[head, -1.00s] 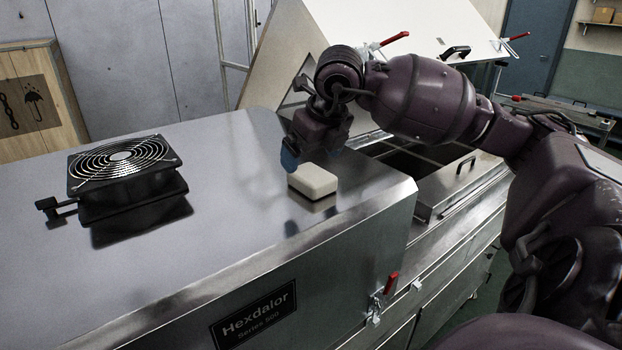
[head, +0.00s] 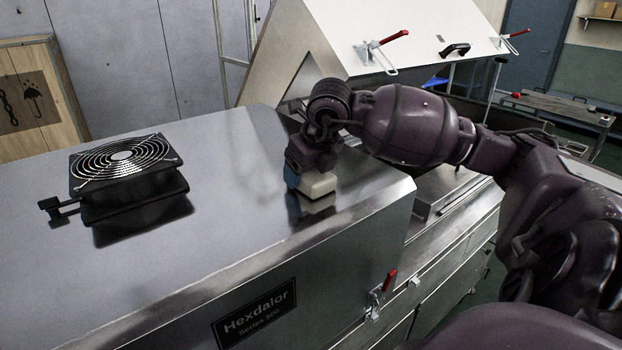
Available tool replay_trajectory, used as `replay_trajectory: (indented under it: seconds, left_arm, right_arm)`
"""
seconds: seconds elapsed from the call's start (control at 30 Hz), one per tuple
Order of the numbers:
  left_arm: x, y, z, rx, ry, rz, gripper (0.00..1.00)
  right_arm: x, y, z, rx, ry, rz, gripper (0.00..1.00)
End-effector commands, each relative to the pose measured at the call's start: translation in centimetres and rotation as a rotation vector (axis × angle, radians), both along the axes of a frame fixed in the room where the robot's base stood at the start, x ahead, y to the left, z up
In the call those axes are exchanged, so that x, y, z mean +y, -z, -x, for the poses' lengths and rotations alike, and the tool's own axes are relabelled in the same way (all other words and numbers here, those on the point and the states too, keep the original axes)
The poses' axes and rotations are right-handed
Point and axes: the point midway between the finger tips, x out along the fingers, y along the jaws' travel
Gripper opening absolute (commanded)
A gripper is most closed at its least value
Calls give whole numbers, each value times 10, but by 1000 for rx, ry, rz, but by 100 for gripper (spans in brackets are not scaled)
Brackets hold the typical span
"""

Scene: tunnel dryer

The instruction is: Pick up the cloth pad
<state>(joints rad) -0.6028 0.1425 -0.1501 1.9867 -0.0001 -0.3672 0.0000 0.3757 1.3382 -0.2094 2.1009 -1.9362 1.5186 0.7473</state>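The cloth pad (head: 319,185) is a small cream block on the shiny metal top of the dryer housing, near its right end. My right gripper (head: 307,178) is down at the pad, reaching in from the right. One blue fingertip lies against or just beside the pad's left side and covers part of it. The other fingertip is hidden, so I cannot tell if the gripper is closed on the pad. The pad appears to be at the surface, with no clear gap below it. My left gripper is not in view.
A black fan with a wire guard (head: 122,165) stands on the housing at left. A raised white lid (head: 410,32) with red-handled latches is behind my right arm. The housing top (head: 200,245) is clear between fan and pad.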

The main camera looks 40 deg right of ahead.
Motion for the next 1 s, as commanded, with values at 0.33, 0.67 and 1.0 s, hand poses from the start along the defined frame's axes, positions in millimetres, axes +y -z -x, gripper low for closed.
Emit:
replay_trajectory:
  seconds: [0.33,0.67,1.0]
  left_arm:
    - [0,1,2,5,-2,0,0]
    - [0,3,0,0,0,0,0]
    - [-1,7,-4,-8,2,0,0]
  right_arm:
    - [0,-1,0,-1,0,0,45]
    - [0,-34,-1,-6,0,1,45]
    - [0,-122,0,-7,1,0,45]
